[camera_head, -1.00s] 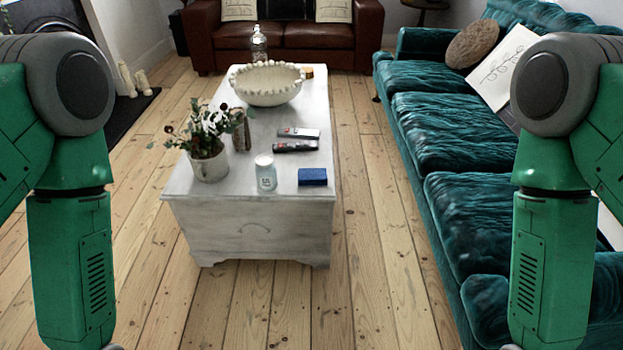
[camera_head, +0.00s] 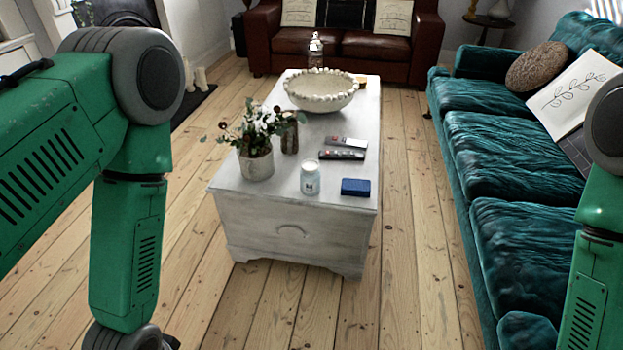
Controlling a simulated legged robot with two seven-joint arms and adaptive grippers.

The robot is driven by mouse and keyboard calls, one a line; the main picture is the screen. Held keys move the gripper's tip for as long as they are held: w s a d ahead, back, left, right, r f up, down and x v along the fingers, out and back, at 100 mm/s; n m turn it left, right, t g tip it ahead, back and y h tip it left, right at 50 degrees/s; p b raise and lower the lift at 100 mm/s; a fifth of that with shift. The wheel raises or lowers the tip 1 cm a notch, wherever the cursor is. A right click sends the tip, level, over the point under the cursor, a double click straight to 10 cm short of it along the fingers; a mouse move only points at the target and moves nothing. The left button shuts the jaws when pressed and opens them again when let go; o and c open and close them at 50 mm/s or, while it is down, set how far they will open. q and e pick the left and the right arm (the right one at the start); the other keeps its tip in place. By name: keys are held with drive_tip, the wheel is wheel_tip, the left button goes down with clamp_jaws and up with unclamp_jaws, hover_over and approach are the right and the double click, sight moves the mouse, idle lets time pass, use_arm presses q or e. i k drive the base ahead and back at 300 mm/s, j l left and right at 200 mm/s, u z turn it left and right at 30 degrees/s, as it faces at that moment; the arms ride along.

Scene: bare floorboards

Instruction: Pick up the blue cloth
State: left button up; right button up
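A small folded blue cloth (camera_head: 356,187) lies flat on the near right corner of a white wooden chest table (camera_head: 232,184). It is fully visible and nothing touches it. My two green arms show at the left and right edges of the head view, both well short of the table.
Close to the cloth stand a white candle jar (camera_head: 310,177), a potted plant (camera_head: 257,165) and two remotes (camera_head: 343,154). A beaded bowl (camera_head: 320,92) is farther back. A teal sofa (camera_head: 505,190) flanks the right; a brown leather sofa (camera_head: 385,45) closes the back. Floorboards in front are clear.

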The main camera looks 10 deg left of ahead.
sight(349, 187)
drive_tip(key=i+u, duration=0.15)
drive_tip(key=i, duration=0.35)
drive_tip(key=i+l+u, duration=0.2)
drive_tip(key=i, duration=0.3)
drive_tip(key=i+l+u, duration=0.15)
drive_tip(key=i, duration=0.35)
